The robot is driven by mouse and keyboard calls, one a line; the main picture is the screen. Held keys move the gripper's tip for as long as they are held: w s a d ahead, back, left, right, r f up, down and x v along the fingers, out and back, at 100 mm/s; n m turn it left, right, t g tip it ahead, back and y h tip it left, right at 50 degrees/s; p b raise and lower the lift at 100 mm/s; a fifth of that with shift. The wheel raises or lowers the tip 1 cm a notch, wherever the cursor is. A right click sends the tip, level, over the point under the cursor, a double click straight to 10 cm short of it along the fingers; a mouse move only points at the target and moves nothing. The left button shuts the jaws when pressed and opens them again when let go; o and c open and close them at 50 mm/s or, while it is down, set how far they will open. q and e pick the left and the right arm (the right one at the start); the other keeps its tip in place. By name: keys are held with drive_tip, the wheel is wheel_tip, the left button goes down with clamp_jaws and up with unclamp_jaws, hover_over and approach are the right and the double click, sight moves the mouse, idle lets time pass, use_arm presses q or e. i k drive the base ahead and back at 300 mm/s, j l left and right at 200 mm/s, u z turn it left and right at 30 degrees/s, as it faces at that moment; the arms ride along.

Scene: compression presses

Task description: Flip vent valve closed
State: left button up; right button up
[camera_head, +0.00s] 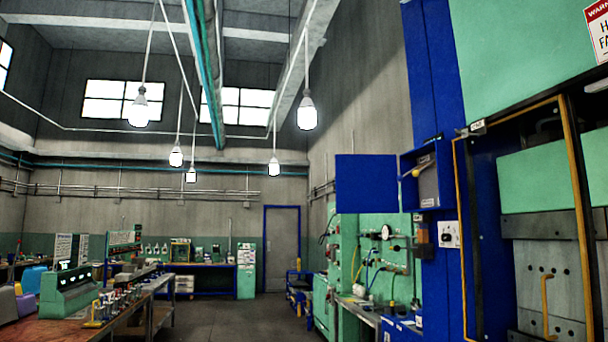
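I cannot tell for certain which part is the vent valve. Neither of my grippers is in view.
A large green press (528,75) with a blue column and yellow-edged frame fills the right side. The blue box's door (365,184) stands open to the left. A cluttered workbench (60,328) is at left. Open floor (235,312) lies between.

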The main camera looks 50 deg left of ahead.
sight(415, 173)
drive_tip(key=u, duration=0.85)
drive_tip(key=i+j+z, duration=0.1)
drive_tip(key=z, duration=0.25)
drive_tip(key=i+j+z, duration=0.1)
drive_tip(key=z, duration=0.2)
drive_tip(key=i+j+z, duration=0.1)
drive_tip(key=j, duration=0.25)
drive_tip(key=i+j+z, duration=0.1)
drive_tip(key=i+j, duration=0.3)
drive_tip(key=j, duration=0.3)
drive_tip(key=i+j+z, duration=0.15)
drive_tip(key=j, duration=0.2)
drive_tip(key=i+j+z, duration=0.1)
drive_tip(key=j, duration=0.3)
drive_tip(key=i+j+z, duration=0.1)
drive_tip(key=j, duration=0.25)
drive_tip(key=i+j, duration=0.15)
drive_tip(key=j, duration=0.25)
drive_tip(key=i+j, duration=0.1)
drive_tip(key=j, duration=0.3)
drive_tip(key=i+j, duration=0.1)
drive_tip(key=j, duration=0.3)
drive_tip(key=z, duration=0.05)
